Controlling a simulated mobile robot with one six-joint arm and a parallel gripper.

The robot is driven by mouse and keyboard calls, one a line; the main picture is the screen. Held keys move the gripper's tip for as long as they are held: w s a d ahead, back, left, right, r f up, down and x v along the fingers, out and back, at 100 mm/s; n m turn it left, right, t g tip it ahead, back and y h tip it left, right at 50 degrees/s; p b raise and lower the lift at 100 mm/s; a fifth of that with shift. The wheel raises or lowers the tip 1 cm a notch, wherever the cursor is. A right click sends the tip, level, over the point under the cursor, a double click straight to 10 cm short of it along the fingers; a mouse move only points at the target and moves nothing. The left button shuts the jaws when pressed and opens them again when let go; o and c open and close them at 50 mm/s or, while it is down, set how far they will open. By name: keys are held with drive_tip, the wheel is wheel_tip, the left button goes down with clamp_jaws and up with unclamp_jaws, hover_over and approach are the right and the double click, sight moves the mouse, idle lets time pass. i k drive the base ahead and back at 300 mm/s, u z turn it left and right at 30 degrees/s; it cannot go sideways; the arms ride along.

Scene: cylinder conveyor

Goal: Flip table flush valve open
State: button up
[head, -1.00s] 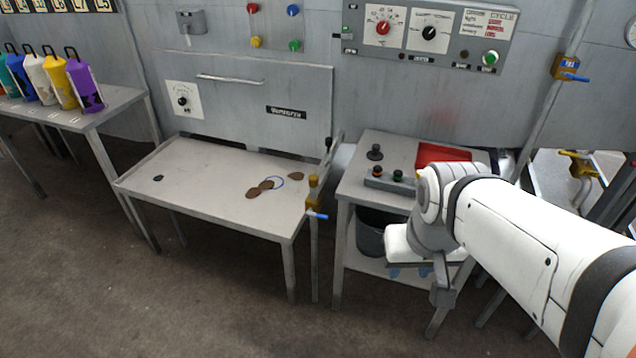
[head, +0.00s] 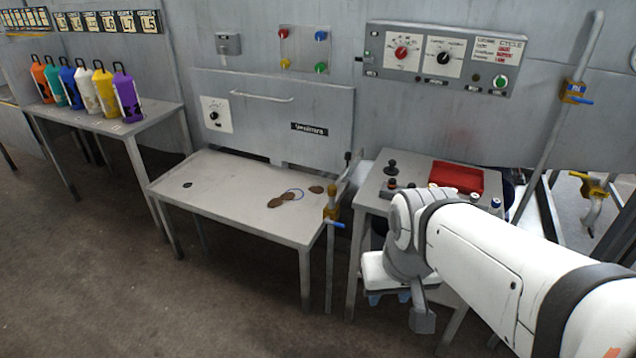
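The grey table (head: 225,195) stands in the middle, with brown patches and a blue ring on its top near the right side. A brass valve with a blue lever (head: 333,215) sits on a vertical pipe at the table's right front corner. The lever points to the right and slightly down. My gripper (head: 390,298) hangs low at the end of my white arm, right of the valve and apart from it. Its blue finger parts show only in part beneath the white wrist, so its opening cannot be told.
A side table (head: 368,192) with joysticks and a red tray (head: 456,177) stands right of the valve, partly behind my arm. Another brass valve (head: 573,92) is on the wall pipe. Coloured cylinders (head: 127,97) stand on the left table. Floor in front is clear.

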sight(327, 220)
drive_tip(key=u, duration=0.05)
drive_tip(key=i, duration=1.5)
drive_tip(key=z, duration=0.05)
